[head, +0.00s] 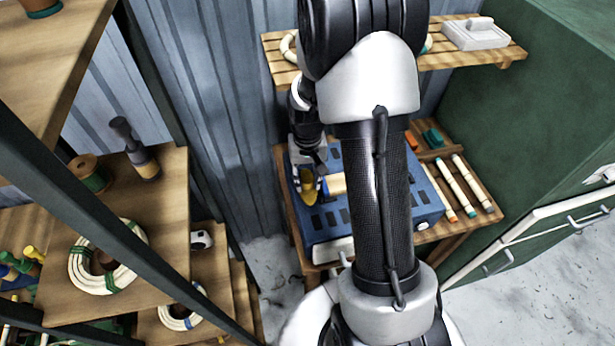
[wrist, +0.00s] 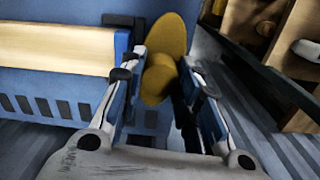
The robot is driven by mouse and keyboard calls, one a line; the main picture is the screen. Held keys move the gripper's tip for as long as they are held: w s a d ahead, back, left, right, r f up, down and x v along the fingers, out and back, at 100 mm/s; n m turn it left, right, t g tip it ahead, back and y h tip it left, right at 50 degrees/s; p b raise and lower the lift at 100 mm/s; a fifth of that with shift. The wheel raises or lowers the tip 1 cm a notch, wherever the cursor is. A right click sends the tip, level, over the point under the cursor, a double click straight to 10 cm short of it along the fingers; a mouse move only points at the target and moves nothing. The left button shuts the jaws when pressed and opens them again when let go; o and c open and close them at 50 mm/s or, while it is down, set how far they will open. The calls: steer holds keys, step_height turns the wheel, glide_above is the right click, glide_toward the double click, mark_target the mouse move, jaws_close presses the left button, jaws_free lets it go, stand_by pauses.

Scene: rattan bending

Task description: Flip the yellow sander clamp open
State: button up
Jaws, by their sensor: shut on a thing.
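The yellow sander clamp (wrist: 160,75) shows in the wrist view as a rounded yellow knob and flap between my fingers. My gripper (wrist: 165,85) is shut on it, one finger on each side. In the head view the yellow clamp (head: 307,184) sits at the left end of the blue sander (head: 330,222), with my gripper (head: 312,172) over it. A pale wooden roller or strip (wrist: 55,48) lies beside the clamp on the blue body. The clamp's hinge is hidden, so I cannot tell its exact angle.
The sander stands on a wooden bench (head: 473,228) with several rattan sticks (head: 462,185) at its right. A slatted shelf (head: 465,57) hangs behind. A green cabinet (head: 545,110) bounds the right. Shelves with rattan coils (head: 105,257) stand at the left.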

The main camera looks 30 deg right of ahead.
mark_target(307, 178)
steer(key=shift+n, duration=0.5)
steer(key=o, duration=1.1)
steer(key=shift+c, duration=0.2)
step_height(307, 178, up, 12)
stand_by(0.3)
